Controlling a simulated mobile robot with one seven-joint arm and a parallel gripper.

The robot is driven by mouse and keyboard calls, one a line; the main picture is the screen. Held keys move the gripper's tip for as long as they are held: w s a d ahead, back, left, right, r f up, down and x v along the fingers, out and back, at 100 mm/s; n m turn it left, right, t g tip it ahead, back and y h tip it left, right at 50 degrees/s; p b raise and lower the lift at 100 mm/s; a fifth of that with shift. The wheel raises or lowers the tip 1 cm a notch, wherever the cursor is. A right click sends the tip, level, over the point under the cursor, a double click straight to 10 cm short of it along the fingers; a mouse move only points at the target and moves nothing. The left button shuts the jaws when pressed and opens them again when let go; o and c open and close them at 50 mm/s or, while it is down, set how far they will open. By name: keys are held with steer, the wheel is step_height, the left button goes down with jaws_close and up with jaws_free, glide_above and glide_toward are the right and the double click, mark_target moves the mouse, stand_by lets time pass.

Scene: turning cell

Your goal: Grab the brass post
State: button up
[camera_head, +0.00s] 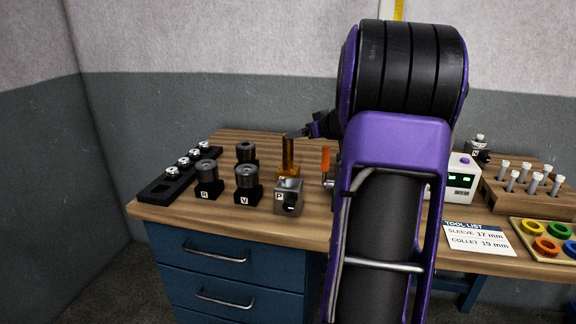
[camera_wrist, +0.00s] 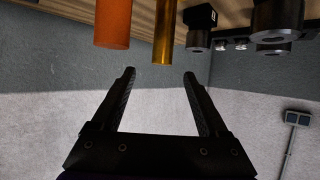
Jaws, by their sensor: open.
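The brass post (camera_head: 289,157) stands upright on the wooden table, left of my arm in the head view. In the wrist view, where the scene is upside down, the brass post (camera_wrist: 163,35) has its free end in line with the gap between my fingertips. My gripper (camera_wrist: 160,73) is open and empty, with nothing between its fingers. In the head view my gripper (camera_head: 302,132) is small and dark at the height of the post's top, partly hidden by my arm.
An orange cylinder (camera_head: 326,158) stands close right of the post; it also shows in the wrist view (camera_wrist: 113,24). Black holders marked R (camera_head: 207,187) and V (camera_head: 246,192) and a grey block marked P (camera_head: 288,197) stand left and in front. A white device (camera_head: 462,184) stands right.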

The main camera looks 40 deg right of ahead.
mark_target(288, 157)
steer(key=shift+s+f+p+x, duration=0.1)
steer(key=shift+f+p+x, duration=0.05)
steer(key=shift+x, duration=1.3)
steer(key=shift+s+f+p+x, duration=0.1)
steer(key=shift+f+p+x, duration=0.05)
steer(key=shift+x, duration=1.25)
steer(key=shift+f+p+x, duration=0.15)
steer(key=shift+x, duration=1.3)
steer(key=shift+a, duration=0.1)
steer(key=shift+c, duration=0.4)
jaws_close()
steer(key=shift+r, duration=0.35)
